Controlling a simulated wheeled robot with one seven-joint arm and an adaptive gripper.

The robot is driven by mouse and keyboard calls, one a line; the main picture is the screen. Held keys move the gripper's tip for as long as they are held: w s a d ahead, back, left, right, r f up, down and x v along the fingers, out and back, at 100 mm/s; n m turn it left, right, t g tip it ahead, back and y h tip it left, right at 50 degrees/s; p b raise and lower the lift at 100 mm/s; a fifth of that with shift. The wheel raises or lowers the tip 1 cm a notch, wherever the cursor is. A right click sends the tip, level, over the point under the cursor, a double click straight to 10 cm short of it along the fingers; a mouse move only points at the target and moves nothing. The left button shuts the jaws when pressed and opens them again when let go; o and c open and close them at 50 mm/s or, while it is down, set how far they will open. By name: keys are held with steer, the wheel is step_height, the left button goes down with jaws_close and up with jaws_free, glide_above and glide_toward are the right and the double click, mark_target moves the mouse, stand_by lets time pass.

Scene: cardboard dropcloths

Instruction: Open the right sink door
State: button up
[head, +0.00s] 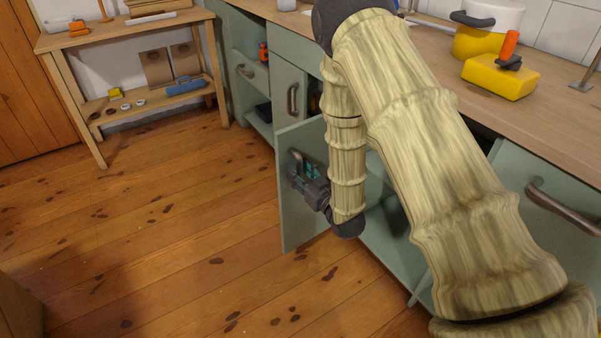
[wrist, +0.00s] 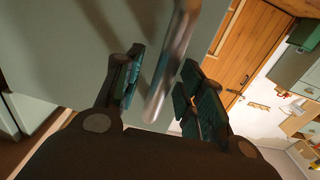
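A pale green cabinet door (head: 297,226) stands swung out from the counter front in the head view. Its inside edge and part of the cabinet behind are hidden by my arm. I cannot tell for sure whether it is the left or right sink door. My gripper (head: 300,175) is at this door's handle. In the wrist view the metal bar handle (wrist: 172,62) runs between the two fingers of my gripper (wrist: 165,90). The fingers are apart, with visible gaps beside the bar. Another green door edge (head: 421,291) shows low beside my arm.
A wooden counter (head: 560,125) runs above the cabinets, with a yellow box (head: 500,80) and a yellow-white pot (head: 485,30) on it. A handled green front (head: 575,225) is at right. A wooden shelf table (head: 130,35) stands at back left. The plank floor (head: 150,240) is clear.

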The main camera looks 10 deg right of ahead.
steer(key=v, duration=1.2)
stand_by(0.4)
steer(key=s+d+f+m+g+h, duration=0.1)
steer(key=s+f+g+h, duration=0.1)
steer(key=s+f+g, duration=0.5)
steer(key=s+d+f+m+h, duration=0.2)
steer(key=s+f, duration=0.3)
steer(key=f, duration=0.7)
steer(key=s+f+m+g+h, duration=0.1)
steer(key=s+f+g, duration=0.4)
steer(key=s, duration=0.7)
steer(key=s+f+m+g+h, duration=0.1)
steer(key=s+f+g, duration=0.35)
steer(key=s, duration=0.75)
step_height(320, 180, up, 29)
steer(key=d+p, duration=0.1)
steer(key=p, duration=2.8)
steer(key=shift+w, duration=0.15)
